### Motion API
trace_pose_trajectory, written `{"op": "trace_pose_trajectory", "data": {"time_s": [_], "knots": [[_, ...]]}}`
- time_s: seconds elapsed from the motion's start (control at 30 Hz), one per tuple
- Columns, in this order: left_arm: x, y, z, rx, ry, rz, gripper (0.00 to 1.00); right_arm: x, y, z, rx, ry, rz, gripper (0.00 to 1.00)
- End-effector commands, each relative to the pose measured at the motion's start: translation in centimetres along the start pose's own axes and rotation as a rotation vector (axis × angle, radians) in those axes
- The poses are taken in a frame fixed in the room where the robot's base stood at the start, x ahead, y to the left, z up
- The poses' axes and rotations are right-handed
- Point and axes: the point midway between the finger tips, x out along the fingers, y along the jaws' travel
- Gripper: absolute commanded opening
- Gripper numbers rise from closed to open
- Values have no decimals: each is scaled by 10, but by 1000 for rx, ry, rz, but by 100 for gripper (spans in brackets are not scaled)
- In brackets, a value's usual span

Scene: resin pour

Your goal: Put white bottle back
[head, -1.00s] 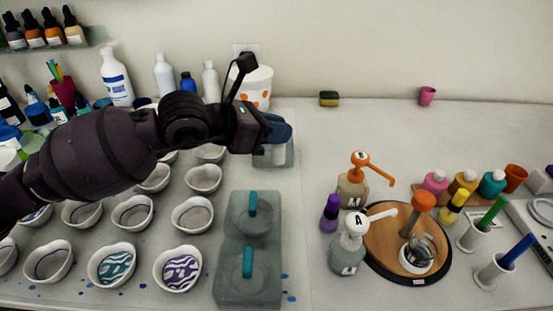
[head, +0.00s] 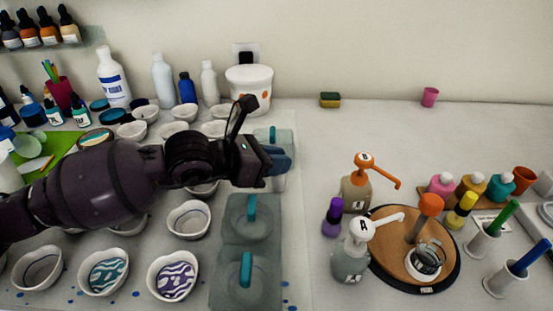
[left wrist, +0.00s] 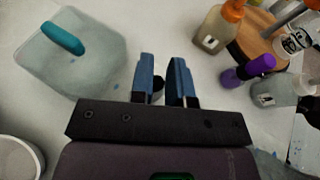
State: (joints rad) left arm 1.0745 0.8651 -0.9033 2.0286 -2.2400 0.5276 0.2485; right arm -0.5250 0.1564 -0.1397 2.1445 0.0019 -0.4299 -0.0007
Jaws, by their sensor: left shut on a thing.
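My left gripper (head: 276,162) reaches in from the left, above the work surface near the block-like containers with teal handles. It is shut on a small pale thing (head: 279,184), apparently a white bottle, mostly hidden behind the fingers. In the left wrist view, the blue fingers (left wrist: 166,82) stand a little apart and the held thing is hard to make out. At the back wall stand a large white bottle with a blue label (head: 114,80), two slimmer white bottles (head: 162,80) (head: 209,84) and a blue bottle (head: 187,88). My right gripper is not in view.
Several white bowls (head: 188,219) crowd the left. A translucent container with a teal handle (left wrist: 84,70) lies beside the gripper. Two pump bottles (head: 351,252) (head: 356,190) and a round wooden board (head: 397,264) stand to the right.

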Motion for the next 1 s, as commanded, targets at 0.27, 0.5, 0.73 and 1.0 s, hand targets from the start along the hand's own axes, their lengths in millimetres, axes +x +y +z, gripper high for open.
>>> {"op": "trace_pose_trajectory", "data": {"time_s": [0.27,0.5,0.73,1.0], "knots": [[1,0,-3,-2,1,0,42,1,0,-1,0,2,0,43],[1,0,-2,-1,1,0,42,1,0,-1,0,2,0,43],[-15,1,1,-1,1,3,42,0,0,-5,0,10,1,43],[-67,1,2,1,2,4,42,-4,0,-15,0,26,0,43]]}}
